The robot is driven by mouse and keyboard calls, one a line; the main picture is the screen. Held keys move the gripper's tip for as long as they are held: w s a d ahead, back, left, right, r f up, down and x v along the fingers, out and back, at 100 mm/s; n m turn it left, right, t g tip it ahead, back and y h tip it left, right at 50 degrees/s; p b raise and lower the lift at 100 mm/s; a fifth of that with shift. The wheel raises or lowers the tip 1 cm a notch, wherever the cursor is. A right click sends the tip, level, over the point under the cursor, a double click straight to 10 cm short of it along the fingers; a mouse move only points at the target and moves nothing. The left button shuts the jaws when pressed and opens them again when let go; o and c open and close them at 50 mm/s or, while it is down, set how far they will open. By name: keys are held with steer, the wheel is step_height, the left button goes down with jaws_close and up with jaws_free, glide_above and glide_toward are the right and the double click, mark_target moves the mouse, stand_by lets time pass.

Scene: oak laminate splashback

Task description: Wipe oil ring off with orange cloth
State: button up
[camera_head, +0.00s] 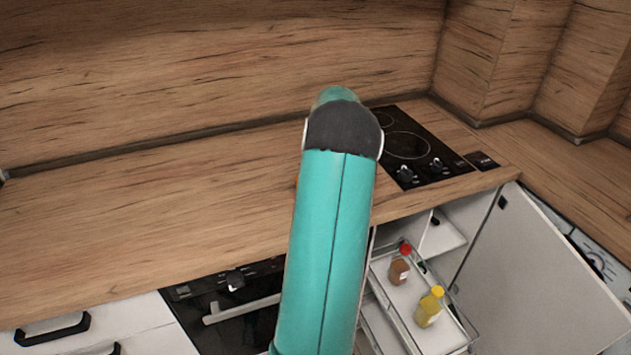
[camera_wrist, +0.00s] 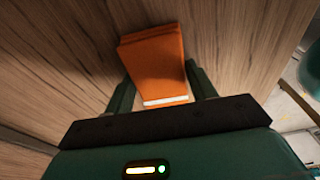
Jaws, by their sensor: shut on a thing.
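In the wrist view, the orange cloth (camera_wrist: 155,65) is a folded orange block with a white strip at its near edge. My gripper (camera_wrist: 160,90) is shut on it, with one dark green finger on each side. The cloth is over the wood-grain counter (camera_wrist: 70,60); I cannot tell whether it touches the surface. In the head view my teal arm hides the gripper and nearly all of the cloth; only a sliver of orange shows at the arm's left edge. No oil ring can be made out in either view.
A black cooktop (camera_head: 408,145) with knobs lies right of my arm. Below it, a pulled-out rack (camera_head: 385,268) holds a brown jar (camera_head: 399,271) and a yellow bottle (camera_head: 429,307), beside an open white cabinet door (camera_head: 540,275). The counter (camera_head: 130,215) left of my arm is clear.

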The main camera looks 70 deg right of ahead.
steer(key=shift+s+a, duration=0.85)
steer(key=shift+a, duration=0.25)
steer(key=shift+s+a, duration=0.85)
steer(key=shift+a, duration=0.2)
steer(key=shift+w+d, duration=0.85)
steer(key=shift+d, duration=0.25)
steer(key=shift+r, duration=0.15)
steer(key=shift+r, duration=2.45)
